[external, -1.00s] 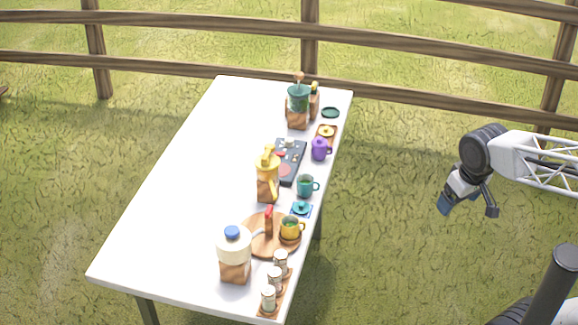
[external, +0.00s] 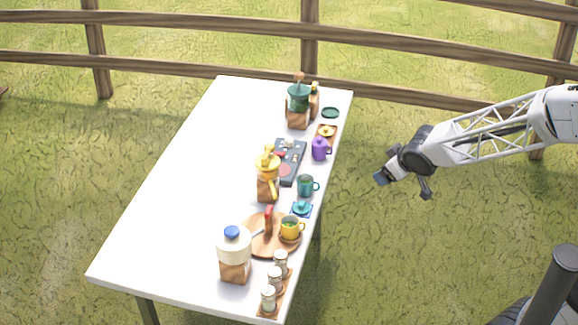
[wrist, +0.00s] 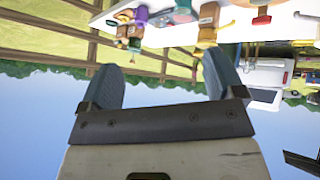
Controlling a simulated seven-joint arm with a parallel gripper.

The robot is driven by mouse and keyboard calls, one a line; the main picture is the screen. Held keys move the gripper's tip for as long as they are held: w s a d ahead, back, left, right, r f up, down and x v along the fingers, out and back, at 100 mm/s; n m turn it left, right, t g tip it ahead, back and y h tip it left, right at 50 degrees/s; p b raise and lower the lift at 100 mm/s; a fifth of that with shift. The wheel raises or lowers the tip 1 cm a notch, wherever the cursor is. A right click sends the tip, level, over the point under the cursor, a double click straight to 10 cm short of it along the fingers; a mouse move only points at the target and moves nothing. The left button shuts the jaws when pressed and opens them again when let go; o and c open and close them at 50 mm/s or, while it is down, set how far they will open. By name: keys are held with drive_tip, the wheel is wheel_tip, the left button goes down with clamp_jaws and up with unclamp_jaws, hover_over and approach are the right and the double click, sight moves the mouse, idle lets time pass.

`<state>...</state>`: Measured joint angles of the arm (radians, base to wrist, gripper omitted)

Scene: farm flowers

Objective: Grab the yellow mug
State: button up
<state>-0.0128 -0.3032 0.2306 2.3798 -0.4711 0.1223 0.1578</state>
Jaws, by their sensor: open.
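The yellow mug (external: 290,228) stands upright on a small brown coaster at the right side of a round wooden board (external: 257,243), near the table's right edge. Its handle points right. My gripper (external: 380,178) is open and empty, out in the air to the right of the table and apart from everything. In the wrist view the two blue-grey fingers (wrist: 164,78) stand wide apart with nothing between them. I cannot make out the yellow mug for certain in the wrist view, which looks upside down.
A teal mug (external: 305,185) and a purple mug (external: 319,148) stand farther back along the right edge. The table's left half (external: 170,190) is clear.

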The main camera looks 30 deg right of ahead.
drive_tip(key=w+a+f+n+t+y, duration=0.2)
drive_tip(key=w+a+f+n+y, duration=0.2)
drive_tip(key=w+a+f, duration=0.5)
drive_tip(key=n+g+y, duration=0.2)
drive_tip(key=n+y, duration=0.1)
drive_tip(key=y, duration=0.4)
approach(291, 222)
wheel_tip(291, 222, up, 2)
drive_tip(key=a, duration=0.2)
drive_tip(key=shift+s+a+f+n+y, duration=0.2)
drive_tip(key=shift+a+f+n+y, duration=0.1)
drive_tip(key=shift+a+f, duration=0.1)
drive_tip(key=shift+x, duration=1.25)
drive_tip(key=shift+a, duration=0.1)
drive_tip(key=shift+x, duration=2.5)
drive_tip(key=shift+f+g, duration=0.15)
drive_tip(key=shift+g, duration=0.15)
